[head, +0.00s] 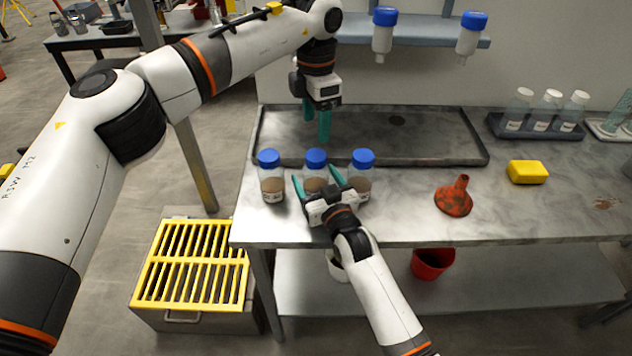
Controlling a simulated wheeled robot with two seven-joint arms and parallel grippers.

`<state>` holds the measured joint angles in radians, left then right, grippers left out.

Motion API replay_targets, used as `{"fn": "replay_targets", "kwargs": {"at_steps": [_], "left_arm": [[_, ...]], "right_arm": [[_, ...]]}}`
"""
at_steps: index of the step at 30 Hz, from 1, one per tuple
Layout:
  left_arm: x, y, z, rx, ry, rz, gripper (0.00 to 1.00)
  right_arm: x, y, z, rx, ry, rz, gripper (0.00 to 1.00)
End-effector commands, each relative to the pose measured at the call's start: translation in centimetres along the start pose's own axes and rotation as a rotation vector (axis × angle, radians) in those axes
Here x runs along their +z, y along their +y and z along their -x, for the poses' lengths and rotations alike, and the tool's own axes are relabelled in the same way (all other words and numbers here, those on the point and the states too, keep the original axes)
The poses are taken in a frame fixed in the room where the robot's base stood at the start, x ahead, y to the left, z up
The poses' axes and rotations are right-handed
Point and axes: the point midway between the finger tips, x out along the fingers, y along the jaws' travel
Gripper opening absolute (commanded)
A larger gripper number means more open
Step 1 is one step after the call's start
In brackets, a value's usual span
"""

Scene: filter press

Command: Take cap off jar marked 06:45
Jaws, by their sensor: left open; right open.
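Three jars with blue caps stand upright in a row on the bench: the left jar (272,184), the middle jar (316,186) and the right jar (362,183). Each holds brown matter and has its cap on: left cap (268,157), middle cap (316,157), right cap (362,157). Their labels are too small to read, so I cannot tell which is marked 06:45. My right gripper (315,186) is open, with its teal fingers on either side of the middle jar; contact is unclear. My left gripper (318,128) is open and empty above the middle cap, pointing down.
A shallow metal tray (450,152) lies behind the jars. A red funnel (454,197) and a yellow sponge (528,172) lie to the right. A rack (537,131) of bottles is at the back right. Two blue-capped bottles hang from the shelf (420,42).

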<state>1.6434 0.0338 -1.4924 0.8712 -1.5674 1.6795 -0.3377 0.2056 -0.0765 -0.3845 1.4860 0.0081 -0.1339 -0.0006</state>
Motion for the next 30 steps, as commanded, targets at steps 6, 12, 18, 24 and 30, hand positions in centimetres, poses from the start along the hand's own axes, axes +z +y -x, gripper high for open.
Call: {"fn": "replay_targets", "kwargs": {"at_steps": [6, 12, 18, 24, 30], "left_arm": [[-0.01, 0.01, -0.01, 0.000, 0.000, 0.000, 0.60], [-0.01, 0.01, -0.01, 0.000, 0.000, 0.000, 0.60], [-0.01, 0.01, -0.01, 0.000, 0.000, 0.000, 0.60], [-0.01, 0.01, -0.01, 0.000, 0.000, -0.004, 0.60], [-0.03, 0.03, -0.02, 0.001, 0.001, -0.163, 0.60]], "right_arm": [[-0.01, 0.00, -0.35, 0.000, 0.000, 0.000, 0.76], [-0.02, 0.00, -0.32, 0.000, 0.000, 0.000, 0.63], [-0.03, -0.01, -0.31, 0.000, 0.000, 0.000, 0.30], [-0.04, -0.01, -0.30, 0.000, 0.001, 0.000, 0.00], [-0.05, -0.01, -0.29, 0.000, 0.001, 0.000, 0.00]]}}
